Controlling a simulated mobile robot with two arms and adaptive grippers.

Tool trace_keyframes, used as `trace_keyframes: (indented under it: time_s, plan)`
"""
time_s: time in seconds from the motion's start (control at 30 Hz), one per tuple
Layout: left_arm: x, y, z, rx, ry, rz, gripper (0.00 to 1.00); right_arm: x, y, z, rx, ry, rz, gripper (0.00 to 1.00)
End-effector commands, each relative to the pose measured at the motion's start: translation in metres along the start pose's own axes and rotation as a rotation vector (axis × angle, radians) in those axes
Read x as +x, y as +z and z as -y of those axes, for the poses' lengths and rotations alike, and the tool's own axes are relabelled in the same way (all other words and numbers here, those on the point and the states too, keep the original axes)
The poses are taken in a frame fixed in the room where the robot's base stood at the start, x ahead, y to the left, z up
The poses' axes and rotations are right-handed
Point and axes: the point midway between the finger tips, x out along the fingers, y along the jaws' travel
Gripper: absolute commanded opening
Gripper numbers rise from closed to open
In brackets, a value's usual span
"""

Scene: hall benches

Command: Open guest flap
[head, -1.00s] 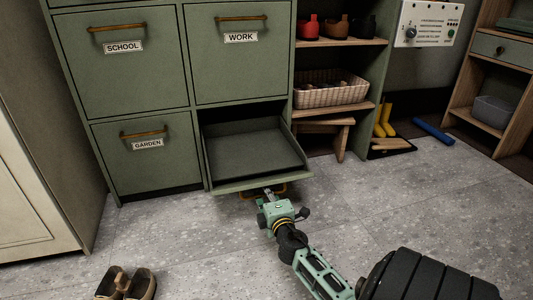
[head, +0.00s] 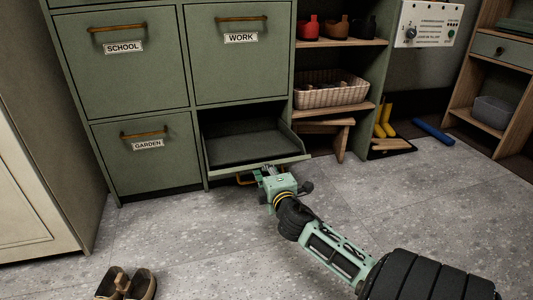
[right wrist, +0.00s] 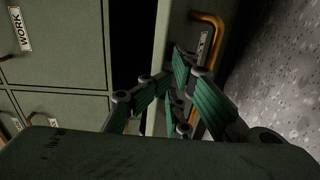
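The dark green lower-right flap (head: 230,172) of the green cabinet is tilted outward, with its hollow inside showing. Its label is too hidden to read. Its brass handle (head: 243,180) shows under the front edge; it also shows in the right wrist view (right wrist: 219,38). My right gripper (head: 268,171) is at the flap's front edge by the handle. In the right wrist view its green fingers (right wrist: 172,75) lie close to the handle, one crossing in front of it. Whether they clasp the handle is unclear. My left gripper is out of view.
The SCHOOL (head: 115,70), WORK (head: 240,65) and GARDEN (head: 150,155) flaps are shut. A pair of brown shoes (head: 140,283) lies on the floor at the lower left. Right of the cabinet are a wicker basket (head: 330,95), a stool (head: 330,125) and yellow boots (head: 383,120). The middle floor is clear.

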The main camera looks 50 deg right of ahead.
Motion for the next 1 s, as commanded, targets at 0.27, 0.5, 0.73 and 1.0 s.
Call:
trace_keyframes:
  time_s: [0.27, 0.5, 0.73, 1.0]
  plan:
    - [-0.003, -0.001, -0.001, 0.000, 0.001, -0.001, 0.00, -0.007, 0.000, 0.007, 0.000, 0.001, -0.001, 0.17]
    - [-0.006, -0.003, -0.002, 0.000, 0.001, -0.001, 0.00, -0.020, 0.000, 0.018, 0.000, 0.002, 0.000, 0.17]
    - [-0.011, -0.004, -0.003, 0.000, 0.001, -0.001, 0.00, -0.032, -0.001, 0.028, 0.000, 0.003, -0.001, 0.17]
    - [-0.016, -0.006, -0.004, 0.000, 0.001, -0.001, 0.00, -0.046, 0.000, 0.040, 0.000, 0.003, 0.000, 0.17]
